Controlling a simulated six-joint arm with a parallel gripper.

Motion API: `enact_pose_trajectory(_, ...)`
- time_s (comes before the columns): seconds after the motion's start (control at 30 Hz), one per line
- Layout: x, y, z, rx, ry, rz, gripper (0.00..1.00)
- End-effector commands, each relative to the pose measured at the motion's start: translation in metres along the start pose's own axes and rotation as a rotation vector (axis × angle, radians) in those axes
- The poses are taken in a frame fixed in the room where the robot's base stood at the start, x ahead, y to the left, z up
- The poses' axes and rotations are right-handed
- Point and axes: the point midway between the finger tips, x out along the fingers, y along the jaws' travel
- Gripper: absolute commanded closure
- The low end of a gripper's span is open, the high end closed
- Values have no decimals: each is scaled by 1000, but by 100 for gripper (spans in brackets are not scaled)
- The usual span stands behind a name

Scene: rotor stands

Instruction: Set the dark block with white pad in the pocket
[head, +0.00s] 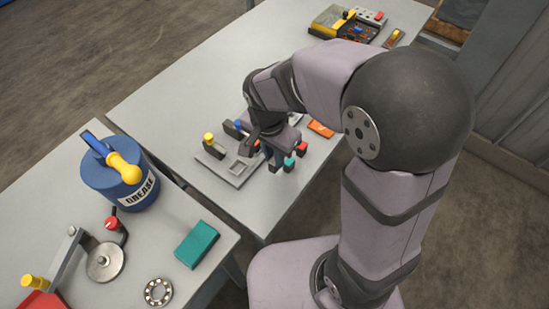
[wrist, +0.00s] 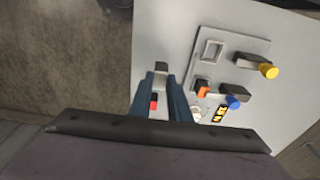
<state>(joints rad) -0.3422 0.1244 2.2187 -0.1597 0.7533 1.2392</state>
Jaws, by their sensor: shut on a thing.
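My gripper (head: 268,152) is shut on a dark block (wrist: 161,68), which shows between the fingertips in the wrist view with a pale top face. In the head view the arm and fingers hide much of it; a dark end (head: 275,164) shows beside the fingers. The grey plate (head: 217,155) lies on the far table, with a rectangular pocket (head: 238,168) that looks empty. The pocket also shows in the wrist view (wrist: 212,49), to the right of the held block. The block is apart from the pocket, off the plate's edge.
Dark blocks with a yellow knob (wrist: 269,71), a blue knob (wrist: 233,102) and an orange end (wrist: 202,91) stand on the plate. A blue grease tub (head: 118,190) stands on the near table.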

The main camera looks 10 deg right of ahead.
Motion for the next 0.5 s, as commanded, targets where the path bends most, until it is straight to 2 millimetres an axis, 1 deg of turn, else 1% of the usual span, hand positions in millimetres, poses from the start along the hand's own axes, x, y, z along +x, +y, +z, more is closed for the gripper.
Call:
enact_pose_trajectory(0.1,-6,-2,5,-20,0,-2,100)
enact_pose_trajectory(0.17,-6,-2,12,-37,-1,-2,100)
enact_pose_trajectory(0.27,-4,-1,26,-75,-3,-5,100)
enact_pose_trajectory(0.37,-3,-17,36,-121,-1,-12,100)
enact_pose_trajectory(0.47,-3,-40,42,-157,-1,-17,100)
enact_pose_trajectory(0.5,-3,-51,43,-165,0,-20,100)
